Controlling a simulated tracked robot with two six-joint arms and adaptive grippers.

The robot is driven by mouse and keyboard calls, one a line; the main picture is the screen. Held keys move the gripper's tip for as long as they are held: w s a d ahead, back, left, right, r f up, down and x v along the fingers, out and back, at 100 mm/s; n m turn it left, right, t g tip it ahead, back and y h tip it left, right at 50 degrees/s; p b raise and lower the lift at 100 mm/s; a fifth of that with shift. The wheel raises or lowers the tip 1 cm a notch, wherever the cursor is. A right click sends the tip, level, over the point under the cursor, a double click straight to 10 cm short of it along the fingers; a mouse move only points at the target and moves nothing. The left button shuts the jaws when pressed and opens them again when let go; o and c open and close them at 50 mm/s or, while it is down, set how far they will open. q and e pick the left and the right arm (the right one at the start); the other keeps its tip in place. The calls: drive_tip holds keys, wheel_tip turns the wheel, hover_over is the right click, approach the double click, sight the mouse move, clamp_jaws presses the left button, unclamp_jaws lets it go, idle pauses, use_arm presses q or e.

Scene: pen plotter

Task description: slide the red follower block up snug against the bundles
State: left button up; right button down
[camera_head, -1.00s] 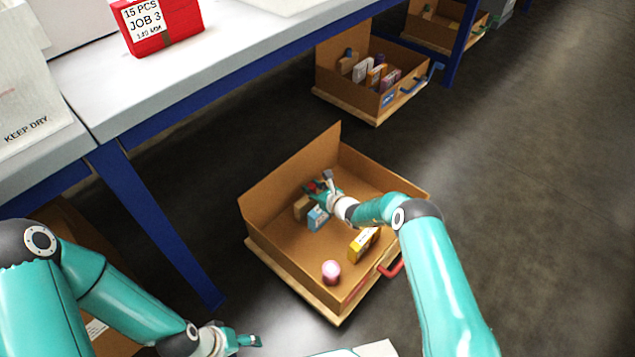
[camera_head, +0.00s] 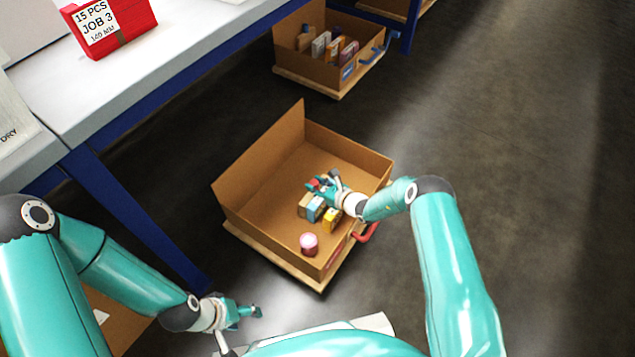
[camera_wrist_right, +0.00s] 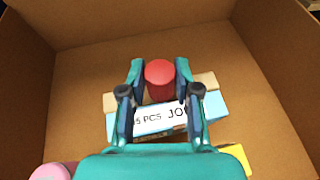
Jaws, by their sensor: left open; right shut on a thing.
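The red follower block (camera_wrist_right: 160,80) shows a round red top between the fingers of my right gripper (camera_wrist_right: 160,70), which is shut on it. In the head view the right gripper (camera_head: 322,183) is low inside the brown carton, and its fingers hide most of the block. A tan bundle (camera_head: 304,211), a blue-and-white bundle (camera_head: 316,211) and a yellow bundle (camera_head: 332,220) stand close together beside it. In the wrist view the tan piece (camera_wrist_right: 205,80) lies right by the red block; contact is unclear. My left gripper (camera_head: 243,311) is open and empty, outside the carton.
The carton (camera_head: 255,182) has a raised flap on its left and a red handle (camera_head: 365,232) in front. A pink cylinder (camera_head: 309,244) stands in its near corner. A second carton (camera_head: 295,68) with a blue handle is behind. A table with a red box (camera_head: 110,25) is at left.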

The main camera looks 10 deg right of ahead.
drive_tip(key=c, duration=0.8)
unclamp_jaws()
drive_tip(key=v, duration=1.2)
drive_tip(key=shift+f, duration=0.15)
